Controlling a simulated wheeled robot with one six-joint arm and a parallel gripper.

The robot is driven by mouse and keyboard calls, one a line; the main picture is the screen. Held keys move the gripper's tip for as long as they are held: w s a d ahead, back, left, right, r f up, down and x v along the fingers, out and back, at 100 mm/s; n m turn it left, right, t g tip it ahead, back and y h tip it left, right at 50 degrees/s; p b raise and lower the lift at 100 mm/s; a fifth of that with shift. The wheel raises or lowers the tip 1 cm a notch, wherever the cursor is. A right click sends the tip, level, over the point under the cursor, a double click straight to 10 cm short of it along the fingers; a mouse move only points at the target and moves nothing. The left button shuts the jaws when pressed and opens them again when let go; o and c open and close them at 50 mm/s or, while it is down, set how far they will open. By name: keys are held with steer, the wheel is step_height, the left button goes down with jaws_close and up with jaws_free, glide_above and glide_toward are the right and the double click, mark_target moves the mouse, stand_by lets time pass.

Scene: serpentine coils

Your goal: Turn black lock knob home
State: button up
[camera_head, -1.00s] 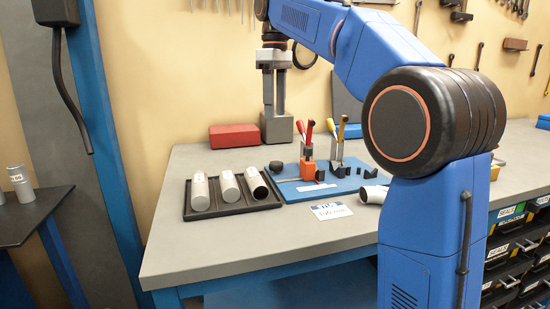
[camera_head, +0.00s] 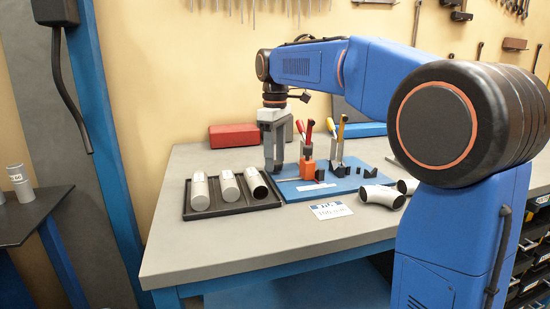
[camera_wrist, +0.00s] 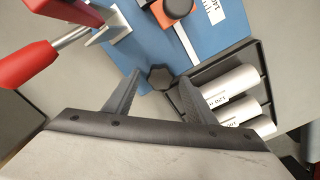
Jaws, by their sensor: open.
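The black lock knob (camera_wrist: 160,76) shows in the wrist view, a small dark faceted cap at the edge of the blue mat (camera_wrist: 150,40). It lies between the fingertips of my gripper (camera_wrist: 160,79), which is open, with a gap on each side. I cannot tell how far the fingertips reach down beside it. An orange block with a red-handled clamp (camera_head: 307,168) stands just right of the gripper.
A black tray (camera_head: 232,207) with three pale tubes lies left of the mat. A yellow-handled clamp (camera_head: 340,150) and small black blocks stand on the mat. Pale pipe elbows (camera_head: 383,196) lie at the right. In the wrist view a red clamp handle (camera_wrist: 28,65) is close to the gripper.

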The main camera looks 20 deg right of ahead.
steer(key=shift+f, duration=0.1)
steer(key=shift+c, duration=0.5)
steer(key=c, duration=0.9)
steer(key=shift+c, duration=0.2)
steer(key=shift+m, duration=2.9)
steer(key=o, duration=1)
steer(key=shift+o, duration=0.2)
